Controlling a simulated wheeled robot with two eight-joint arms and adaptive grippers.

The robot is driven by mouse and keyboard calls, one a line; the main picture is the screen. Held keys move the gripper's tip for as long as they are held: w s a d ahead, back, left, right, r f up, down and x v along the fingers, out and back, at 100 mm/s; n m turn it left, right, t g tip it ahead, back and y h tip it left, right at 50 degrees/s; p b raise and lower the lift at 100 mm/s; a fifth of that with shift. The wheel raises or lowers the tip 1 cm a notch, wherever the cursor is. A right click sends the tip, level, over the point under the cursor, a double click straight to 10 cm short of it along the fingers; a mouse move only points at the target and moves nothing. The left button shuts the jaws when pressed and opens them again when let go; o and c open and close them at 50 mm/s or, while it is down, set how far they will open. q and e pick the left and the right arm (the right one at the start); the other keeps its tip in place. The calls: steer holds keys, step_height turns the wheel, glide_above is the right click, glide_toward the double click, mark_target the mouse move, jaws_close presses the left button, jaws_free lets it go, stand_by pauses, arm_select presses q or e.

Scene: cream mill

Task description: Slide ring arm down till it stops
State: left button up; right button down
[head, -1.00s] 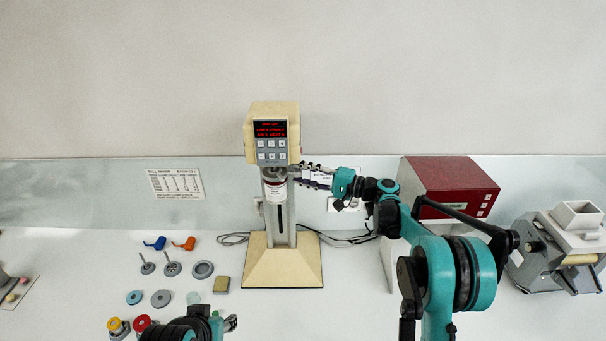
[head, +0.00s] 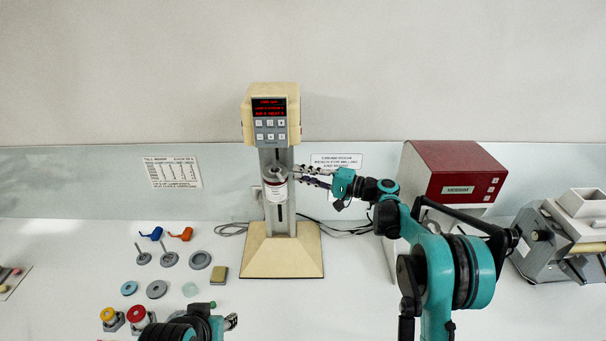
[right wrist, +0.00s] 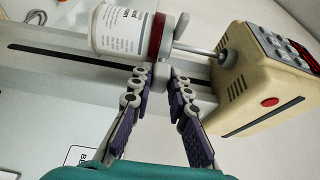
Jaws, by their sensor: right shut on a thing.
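The cream mill (head: 281,258) stands upright at the back middle of the bench, with a grey slotted column and a cream head (head: 256,120) with a red display. A white labelled jar (head: 276,192) sits in the grey ring arm (head: 276,172) partway down the column, clear below the head. The right wrist view shows the jar (right wrist: 121,28) with its dark red band and a shaft (right wrist: 195,49) running to the head. My right gripper (head: 301,174) is shut on the ring arm's grey part beside the jar. My left gripper (head: 231,321) is low in the head view; its jaws are unclear.
A red-topped box (head: 455,170) and a grey machine with a hopper (head: 580,203) stand at the right. Discs, stirrers, blue and orange clips, a small block (head: 220,273) and two knobs (head: 137,316) lie at the left. A cable (head: 345,232) runs behind the base.

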steer(key=c, duration=1.4)
jaws_free()
steer(key=shift+r, duration=0.1)
steer(key=shift+c, duration=0.2)
steer(key=v, duration=0.7)
steer(key=shift+d, duration=0.2)
steer(key=shift+s, duration=0.1)
